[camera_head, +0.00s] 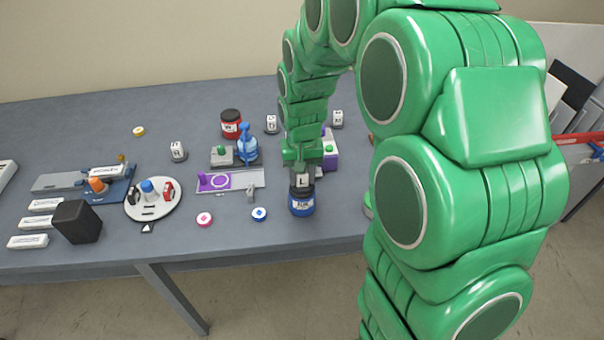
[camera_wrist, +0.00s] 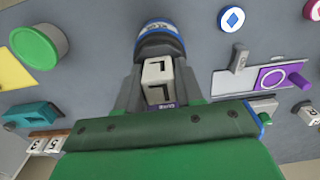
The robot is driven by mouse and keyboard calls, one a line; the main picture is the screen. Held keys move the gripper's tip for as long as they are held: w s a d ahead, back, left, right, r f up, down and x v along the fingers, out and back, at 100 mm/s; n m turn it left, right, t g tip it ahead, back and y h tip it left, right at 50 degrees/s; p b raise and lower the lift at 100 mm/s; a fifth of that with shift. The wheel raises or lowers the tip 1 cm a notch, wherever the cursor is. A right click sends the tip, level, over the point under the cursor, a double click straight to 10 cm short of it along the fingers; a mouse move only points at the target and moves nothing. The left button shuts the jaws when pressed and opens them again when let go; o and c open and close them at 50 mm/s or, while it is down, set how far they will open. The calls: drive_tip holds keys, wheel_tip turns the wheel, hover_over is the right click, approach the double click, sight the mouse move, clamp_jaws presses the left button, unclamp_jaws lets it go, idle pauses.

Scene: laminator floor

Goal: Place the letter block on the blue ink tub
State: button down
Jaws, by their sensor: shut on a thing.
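The white letter block (camera_head: 302,182), marked L, is between the fingers of my gripper (camera_head: 302,174), which is shut on it. In the wrist view the block (camera_wrist: 158,70) shows two L faces between the two grey fingers. The blue ink tub (camera_head: 301,204) stands on the table directly below the block in the head view. In the wrist view the tub (camera_wrist: 159,42) shows just beyond the block, partly hidden by it. I cannot tell whether the block touches the tub's lid.
Blue (camera_head: 259,214) and pink (camera_head: 204,219) discs lie near the front edge. Other letter blocks (camera_head: 271,123) stand behind. A green-lidded tub (camera_wrist: 38,45) shows in the wrist view.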

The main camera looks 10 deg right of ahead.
drive_tip(key=c, duration=0.7)
unclamp_jaws()
drive_tip(key=shift+f, duration=0.1)
wheel_tip(320, 180, up, 12)
drive_tip(key=shift+g, duration=0.9)
drive_tip(key=shift+s+d+r, duration=0.1)
drive_tip(key=shift+s+d, duration=1.1)
drive_tip(key=shift+s, duration=4.15)
drive_tip(key=shift+s+d+r, duration=0.1)
drive_tip(key=shift+s+d, duration=1.05)
drive_tip(key=shift+s, duration=4.15)
drive_tip(key=shift+s+d+r, duration=0.1)
drive_tip(key=shift+s+d, duration=1.1)
drive_tip(key=shift+s, duration=4.15)
